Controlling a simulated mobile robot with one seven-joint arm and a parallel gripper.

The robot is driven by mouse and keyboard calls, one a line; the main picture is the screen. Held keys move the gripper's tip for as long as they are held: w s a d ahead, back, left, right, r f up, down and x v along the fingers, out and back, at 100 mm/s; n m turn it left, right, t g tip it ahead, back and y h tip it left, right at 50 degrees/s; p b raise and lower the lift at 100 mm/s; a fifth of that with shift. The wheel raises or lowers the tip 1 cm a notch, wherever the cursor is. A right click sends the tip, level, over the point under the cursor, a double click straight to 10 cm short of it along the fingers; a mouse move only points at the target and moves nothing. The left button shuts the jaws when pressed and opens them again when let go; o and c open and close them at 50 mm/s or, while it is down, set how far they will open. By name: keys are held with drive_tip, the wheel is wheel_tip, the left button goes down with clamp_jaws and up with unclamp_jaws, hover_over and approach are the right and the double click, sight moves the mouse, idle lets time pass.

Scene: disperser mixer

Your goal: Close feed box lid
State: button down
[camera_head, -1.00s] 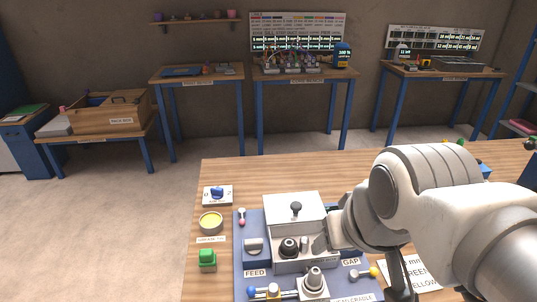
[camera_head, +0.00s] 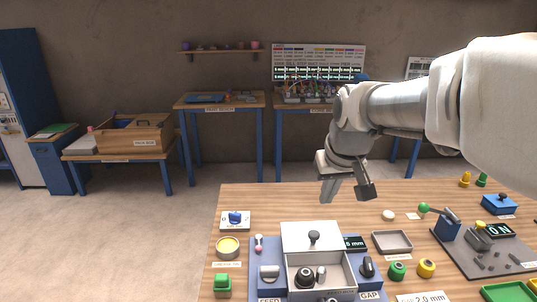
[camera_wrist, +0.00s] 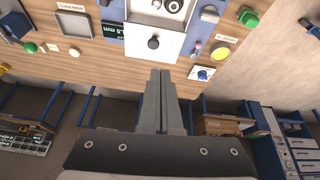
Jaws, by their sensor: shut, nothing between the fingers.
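The feed box (camera_head: 322,275) is a pale box on the blue base near the front of the table, with its opening uncovered and dark round parts inside. Its white lid (camera_head: 293,239), with a black knob (camera_head: 314,237), sits at the far side of the opening. In the wrist view the lid (camera_wrist: 136,42) and its knob (camera_wrist: 153,43) show near the top, beyond my fingertips. My gripper (camera_head: 327,196) is shut and empty, raised in the air above and behind the lid, apart from it. It also shows shut in the wrist view (camera_wrist: 160,76).
A yellow-topped round container (camera_head: 228,246), a blue switch (camera_head: 235,218) and a green button (camera_head: 222,285) stand left of the box. A gap display (camera_head: 354,243), grey tray (camera_head: 392,242) and small knobs are to the right. The table behind the lid is mostly clear.

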drive_tip(key=w+f, duration=0.9)
drive_tip(key=w, duration=0.5)
hover_over(308, 231)
drive_tip(key=w, duration=0.2)
drive_tip(key=shift+n+g, duration=0.3)
drive_tip(key=f, duration=0.9)
drive_tip(key=shift+s+a+f+b, duration=0.1)
drive_tip(key=shift+s+f+b, duration=0.15)
drive_tip(key=shift+b, duration=0.1)
drive_tip(key=shift+s, duration=1)
drive_tip(key=shift+s+d+f, duration=0.2)
drive_tip(key=shift+s+d, duration=0.05)
drive_tip(key=shift+s, duration=0.5)
